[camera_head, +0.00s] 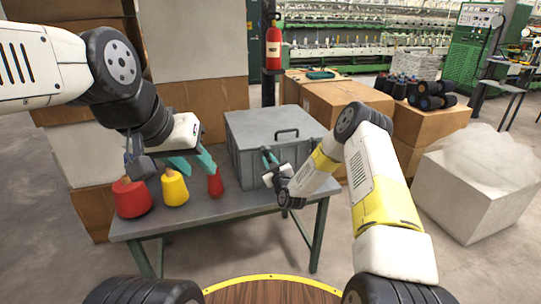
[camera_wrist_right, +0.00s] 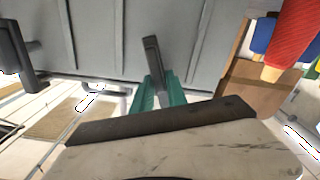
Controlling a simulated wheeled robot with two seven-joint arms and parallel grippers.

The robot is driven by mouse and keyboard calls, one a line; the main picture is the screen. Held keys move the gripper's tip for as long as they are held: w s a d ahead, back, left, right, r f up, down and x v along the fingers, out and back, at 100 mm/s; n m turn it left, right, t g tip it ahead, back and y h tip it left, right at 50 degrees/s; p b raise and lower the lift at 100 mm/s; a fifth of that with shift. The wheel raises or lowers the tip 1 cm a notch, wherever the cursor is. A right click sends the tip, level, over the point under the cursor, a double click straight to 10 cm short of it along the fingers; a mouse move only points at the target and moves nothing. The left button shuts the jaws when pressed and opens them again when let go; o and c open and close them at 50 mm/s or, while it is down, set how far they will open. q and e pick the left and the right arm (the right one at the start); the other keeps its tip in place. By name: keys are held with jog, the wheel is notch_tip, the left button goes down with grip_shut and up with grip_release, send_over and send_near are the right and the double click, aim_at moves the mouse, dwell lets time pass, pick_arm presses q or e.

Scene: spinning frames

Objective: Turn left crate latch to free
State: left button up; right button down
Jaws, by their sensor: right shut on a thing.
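The grey lidded crate (camera_head: 262,133) stands on the table, and its front wall fills much of the right wrist view (camera_wrist_right: 100,35). My right gripper (camera_head: 269,158) is at the crate's front, its teal fingers (camera_wrist_right: 158,90) shut on a dark latch (camera_wrist_right: 151,52). This latch is on the side nearer the cones, so it appears to be the left one; in the head view the gripper mostly hides it. Another dark fitting (camera_wrist_right: 18,55) shows at the left of the wrist view. My left gripper (camera_head: 200,166) is open and empty, its teal fingers apart above the cones.
A red cone (camera_head: 131,198), a yellow cone (camera_head: 174,188) and a smaller red cone (camera_head: 215,183) stand on the grey table (camera_head: 240,203), left of the crate. Cardboard boxes (camera_head: 345,105) stand behind it. A white bin (camera_head: 465,195) is at right.

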jog(key=n, duration=0.3)
jog(key=shift+s+a+f+n, duration=0.1)
jog(key=shift+a+f+n, duration=0.05)
jog(key=shift+a+n, duration=0.25)
jog(key=shift+s+a+f+n, duration=0.1)
jog(key=shift+f+n, duration=0.2)
jog(key=shift+n, duration=1.35)
jog(key=shift+w+a+f+n, duration=0.1)
jog(key=shift+f+n, duration=0.25)
jog(key=shift+n, duration=1.35)
jog(key=shift+s+a+f+n, duration=0.1)
jog(key=shift+f+n, duration=0.2)
jog(key=shift+n, duration=1.35)
jog(key=shift+d, duration=0.1)
jog(key=c, duration=1.4)
grip_release()
jog(key=shift+c, duration=0.2)
